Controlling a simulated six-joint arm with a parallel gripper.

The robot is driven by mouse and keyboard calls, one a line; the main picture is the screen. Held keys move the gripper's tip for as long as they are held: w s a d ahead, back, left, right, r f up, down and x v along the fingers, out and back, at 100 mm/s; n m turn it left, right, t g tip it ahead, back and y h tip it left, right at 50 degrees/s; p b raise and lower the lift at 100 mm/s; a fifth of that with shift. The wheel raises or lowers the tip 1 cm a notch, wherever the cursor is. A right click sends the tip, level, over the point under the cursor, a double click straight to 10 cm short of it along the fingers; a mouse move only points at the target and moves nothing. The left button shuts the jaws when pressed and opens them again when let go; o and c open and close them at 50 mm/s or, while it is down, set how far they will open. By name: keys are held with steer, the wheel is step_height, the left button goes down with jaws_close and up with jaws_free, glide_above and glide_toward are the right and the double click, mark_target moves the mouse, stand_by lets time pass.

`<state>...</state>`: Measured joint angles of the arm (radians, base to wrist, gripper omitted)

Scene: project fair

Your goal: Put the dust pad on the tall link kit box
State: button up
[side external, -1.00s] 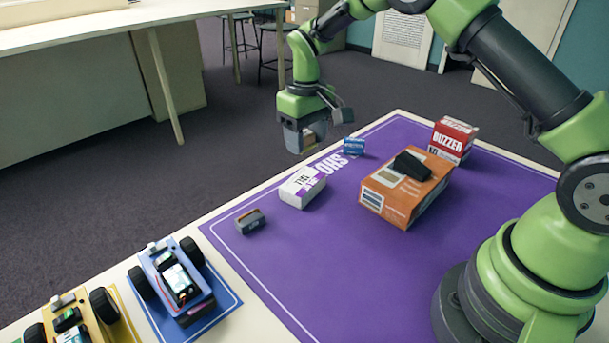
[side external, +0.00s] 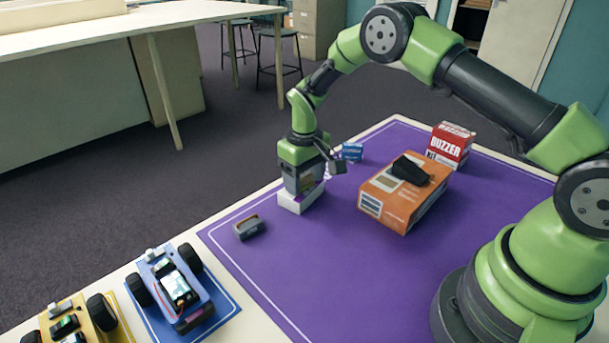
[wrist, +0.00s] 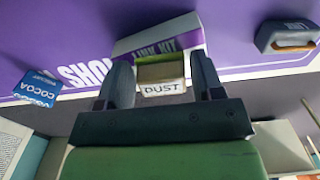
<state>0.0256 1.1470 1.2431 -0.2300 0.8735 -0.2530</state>
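The link kit box (side external: 291,204) is white and purple and stands on the purple mat near its far left edge. It also shows below the gripper in the wrist view (wrist: 190,27). My gripper (side external: 304,186) is right over the box. The dust pad (wrist: 161,77) is a small tan block with a DUST label, between the two fingers of my gripper (wrist: 163,78) in the wrist view. The fingers appear closed on its sides. The pad is over the box; whether it touches the top is hard to tell. In the side view my gripper mostly hides it.
An orange box (side external: 385,214) with a black item (side external: 411,170) on top stands to the right. A red buzzer box (side external: 450,144) and a small blue cocoa box (side external: 352,151) stand farther back. The front of the purple mat is clear.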

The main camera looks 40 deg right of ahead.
steer(key=shift+o, duration=1.1)
steer(key=shift+r, duration=0.1)
step_height(320, 180, up, 11)
step_height(320, 180, up, 10)
steer(key=m+t, duration=0.1)
steer(key=t, duration=0.1)
glide_above(304, 176)
steer(key=s+a, duration=0.1)
steer(key=s, duration=0.4)
steer(key=s+a+r+m+t+y, duration=0.1)
steer(key=s+r+t, duration=0.1)
steer(key=s, duration=0.8)
steer(key=s+a+r+m+t+y, duration=0.1)
steer(key=s+r+m+t, duration=0.1)
steer(key=s, duration=0.9)
step_height(304, 176, up, 2)
steer(key=shift+a+r+t, duration=0.15)
steer(key=shift+a+t, duration=0.2)
steer(key=shift+t, duration=0.25)
